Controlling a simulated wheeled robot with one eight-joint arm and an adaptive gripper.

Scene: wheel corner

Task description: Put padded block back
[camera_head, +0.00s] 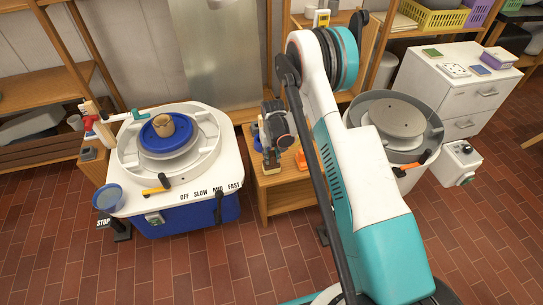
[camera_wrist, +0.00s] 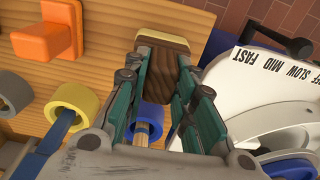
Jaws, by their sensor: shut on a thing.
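The padded block (camera_wrist: 164,44) shows in the wrist view as a brown wooden block with a cream pad on one face. My gripper (camera_wrist: 163,68) is shut on it, with a teal finger on each side. In the head view my gripper (camera_head: 271,140) is over the left part of a small wooden stand (camera_head: 285,187), between the pottery wheel and my arm. The slatted wooden top (camera_wrist: 105,50) lies beyond the gripper in the wrist view. I cannot tell whether the block touches it.
An orange holder (camera_wrist: 47,43), a yellow ring tool (camera_wrist: 72,104) and a blue ring tool (camera_wrist: 148,117) are close by on the stand. The pottery wheel (camera_head: 188,165), with a clay piece (camera_head: 163,125) on its blue bat, stands at left. A grey basin (camera_head: 378,145) stands at right.

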